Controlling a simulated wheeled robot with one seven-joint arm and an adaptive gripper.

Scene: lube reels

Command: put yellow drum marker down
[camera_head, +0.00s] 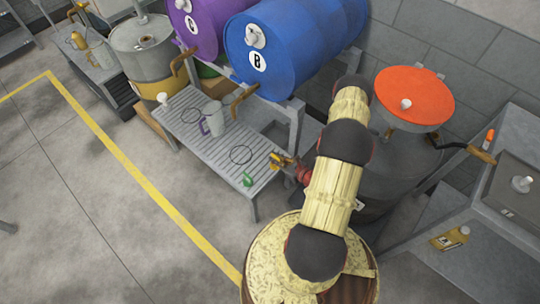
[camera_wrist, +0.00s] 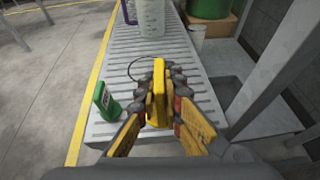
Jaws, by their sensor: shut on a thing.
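My gripper (camera_wrist: 160,98) is shut on a yellow marker (camera_wrist: 158,78), which stands up between its fingers over the grated bench (camera_wrist: 122,62). In the head view my gripper (camera_head: 286,163) and the yellow marker (camera_head: 276,159) are at the bench's near right end. I cannot tell whether the marker's bottom touches the bench. A green marker (camera_wrist: 105,102) stands on the bench left of my gripper; it also shows in the head view (camera_head: 248,179). A dark outlined circle (camera_head: 241,154) lies on the bench near the markers, partly hidden by my gripper in the wrist view.
A pale jug (camera_head: 213,116) with a purple part stands farther along the bench. A blue drum (camera_head: 290,45) and a purple drum (camera_head: 205,25) lie on a rack behind it. A grey drum with an orange top (camera_head: 425,95) stands right of my arm. Open floor lies left.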

